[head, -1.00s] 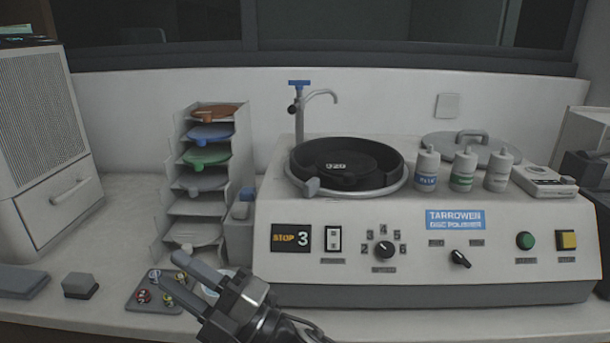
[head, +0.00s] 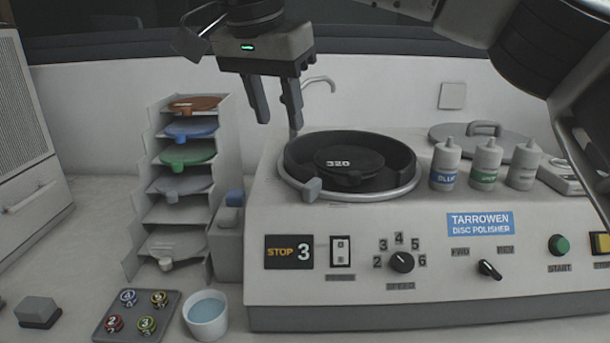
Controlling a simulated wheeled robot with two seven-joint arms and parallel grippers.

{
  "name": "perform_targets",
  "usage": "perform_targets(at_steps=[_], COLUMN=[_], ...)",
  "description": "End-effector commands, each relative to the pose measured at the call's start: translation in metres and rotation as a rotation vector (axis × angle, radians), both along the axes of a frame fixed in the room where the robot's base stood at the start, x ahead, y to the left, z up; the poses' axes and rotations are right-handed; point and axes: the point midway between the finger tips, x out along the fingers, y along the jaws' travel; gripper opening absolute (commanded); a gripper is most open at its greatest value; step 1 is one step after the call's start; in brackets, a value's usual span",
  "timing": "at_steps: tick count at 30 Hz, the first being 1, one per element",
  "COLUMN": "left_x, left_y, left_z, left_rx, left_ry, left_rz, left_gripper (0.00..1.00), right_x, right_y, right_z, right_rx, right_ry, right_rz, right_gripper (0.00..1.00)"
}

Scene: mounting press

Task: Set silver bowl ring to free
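The silver bowl ring (head: 372,197) runs around the black bowl of the disc polisher (head: 350,285). Its grey lever tab (head: 312,189) sticks out at the front left of the ring. A black disc marked 320 (head: 350,163) sits inside the bowl. My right gripper (head: 278,118) hangs above and behind the left side of the bowl, fingers pointing down. Its two fingers are apart with nothing between them, and it does not appear to touch the ring. My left gripper is not in view.
A thin tap (head: 319,82) stands behind the bowl, partly hidden by my gripper. Several bottles (head: 446,165) and a round lid (head: 484,143) sit at right. A disc rack (head: 222,130) stands at left. A cup of blue liquid (head: 207,317) and a chip tray (head: 124,333) are at front.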

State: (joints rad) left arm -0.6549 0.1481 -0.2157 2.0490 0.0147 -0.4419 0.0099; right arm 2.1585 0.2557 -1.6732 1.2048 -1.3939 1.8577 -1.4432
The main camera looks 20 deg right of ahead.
Motion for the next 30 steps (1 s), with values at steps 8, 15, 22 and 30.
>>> perform_targets(at_steps=[8,15,22,30], left_x=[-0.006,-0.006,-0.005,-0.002], left_y=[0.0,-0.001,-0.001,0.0], left_z=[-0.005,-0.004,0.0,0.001], left_rx=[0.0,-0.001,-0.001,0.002], left_ry=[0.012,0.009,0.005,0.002], left_rz=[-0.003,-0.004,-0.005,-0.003], left_gripper=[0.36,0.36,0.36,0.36], right_x=[0.004,0.017,0.03,0.039], right_y=[-0.022,-0.035,-0.048,-0.057], right_z=[-0.002,-0.048,-0.092,-0.124], right_rx=[-0.061,-0.059,-0.056,-0.054], right_ry=[-0.027,-0.027,-0.028,-0.03], right_rz=[-0.021,-0.021,-0.021,-0.02], right_gripper=[0.38,0.38,0.38,0.38])
